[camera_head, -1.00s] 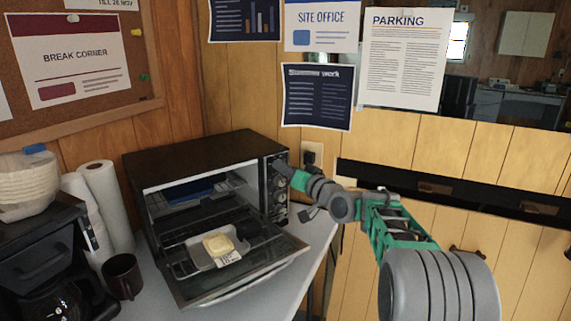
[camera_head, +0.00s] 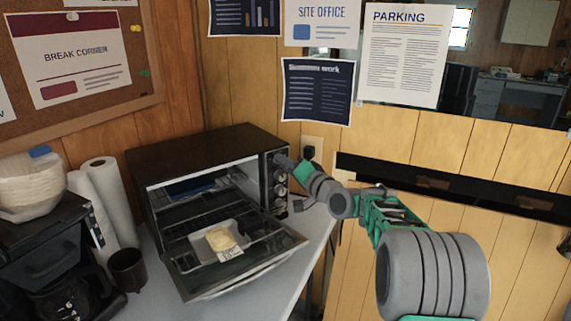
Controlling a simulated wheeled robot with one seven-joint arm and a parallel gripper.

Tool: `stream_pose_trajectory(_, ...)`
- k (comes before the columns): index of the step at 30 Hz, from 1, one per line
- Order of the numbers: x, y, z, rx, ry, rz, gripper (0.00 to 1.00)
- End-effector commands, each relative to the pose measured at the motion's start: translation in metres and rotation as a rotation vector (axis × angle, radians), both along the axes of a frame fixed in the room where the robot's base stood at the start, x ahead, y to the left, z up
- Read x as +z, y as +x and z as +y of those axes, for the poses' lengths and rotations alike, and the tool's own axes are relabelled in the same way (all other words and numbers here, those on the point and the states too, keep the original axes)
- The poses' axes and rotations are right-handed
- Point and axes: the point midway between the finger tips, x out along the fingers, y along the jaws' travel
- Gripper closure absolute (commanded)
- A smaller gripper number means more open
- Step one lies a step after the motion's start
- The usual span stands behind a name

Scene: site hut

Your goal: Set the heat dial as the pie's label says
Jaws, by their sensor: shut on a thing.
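The pie (camera_head: 222,239) is a small pale yellow item in a grey tray on the lowered glass door of the toaster oven (camera_head: 200,150). A white label (camera_head: 231,254) with dark print lies at its front edge, too small to read. The oven's control panel is the narrow dark strip at its right, with several dials (camera_head: 281,190) in a column.
The open oven door (camera_head: 240,276) juts out over the white counter. A dark mug (camera_head: 127,270), paper towel rolls (camera_head: 108,200) and a coffee maker (camera_head: 55,255) stand at left. A wall socket with a plug (camera_head: 310,150) is close behind my gripper.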

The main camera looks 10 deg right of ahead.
Motion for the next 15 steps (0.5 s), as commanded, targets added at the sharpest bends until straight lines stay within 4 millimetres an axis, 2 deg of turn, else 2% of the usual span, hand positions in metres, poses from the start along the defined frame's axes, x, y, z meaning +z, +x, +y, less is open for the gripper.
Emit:
stream_pose_trajectory(5, -0.0010, -0.0002, 0.0006, 0.001, -0.001, 0.002, 1.00)
stream_pose_trajectory(6, -0.0011, -0.0001, 0.0006, 0.001, -0.001, 0.002, 0.71)
stream_pose_trajectory(13, -0.0006, -0.0001, 0.0000, 0.000, -0.001, 0.001, 0.53)
stream_pose_trajectory(15, -0.0004, -0.0001, -0.0001, 0.000, -0.001, 0.001, 0.52)
